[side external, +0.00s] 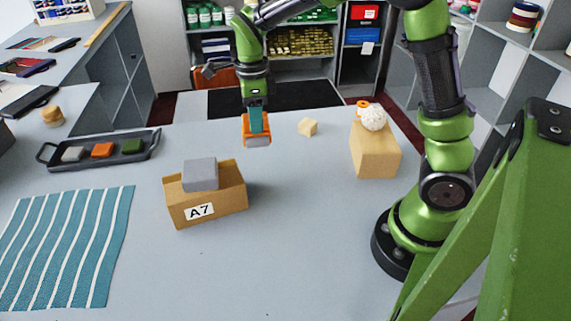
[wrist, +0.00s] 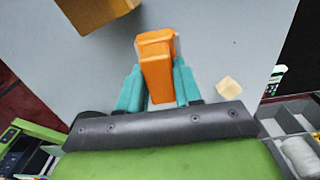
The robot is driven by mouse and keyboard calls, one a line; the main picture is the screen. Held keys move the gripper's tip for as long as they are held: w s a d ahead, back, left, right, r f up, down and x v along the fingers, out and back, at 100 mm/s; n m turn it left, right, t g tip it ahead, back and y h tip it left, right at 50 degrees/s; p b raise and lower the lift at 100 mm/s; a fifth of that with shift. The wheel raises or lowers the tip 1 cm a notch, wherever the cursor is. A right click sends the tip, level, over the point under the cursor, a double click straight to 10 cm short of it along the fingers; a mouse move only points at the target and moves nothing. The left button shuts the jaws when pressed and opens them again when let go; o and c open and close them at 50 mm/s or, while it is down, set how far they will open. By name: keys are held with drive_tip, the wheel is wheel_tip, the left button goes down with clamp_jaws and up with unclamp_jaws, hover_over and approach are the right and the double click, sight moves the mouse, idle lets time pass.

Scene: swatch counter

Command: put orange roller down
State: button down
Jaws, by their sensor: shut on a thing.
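My gripper (side external: 256,120) points down over the far middle of the grey counter (side external: 310,220). Its teal fingers are shut on the orange roller (side external: 258,143), which has a paler lower end. In the wrist view, the roller (wrist: 156,66) sits between the two fingers and reaches out past their tips. The roller is low, near the counter top; I cannot tell whether it touches it.
A small wooden cube (side external: 308,127) lies right of the roller. A wooden block (side external: 375,152) bears a white ball (side external: 374,117) and a small orange item (side external: 362,105). An open box marked A7 (side external: 222,205) holds a grey block (side external: 200,174). A dark tray (side external: 150,145) and striped cloth (side external: 65,245) lie left.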

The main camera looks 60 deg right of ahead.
drive_tip(key=f, duration=0.5)
drive_tip(key=shift+w, duration=0.4)
drive_tip(key=shift+w+f, duration=0.85)
drive_tip(key=shift+w, duration=1.7)
drive_tip(key=shift+w+f, duration=0.8)
drive_tip(key=shift+w, duration=1.7)
drive_tip(key=shift+w+f, duration=0.85)
drive_tip(key=shift+w, duration=1.7)
drive_tip(key=shift+f, duration=0.1)
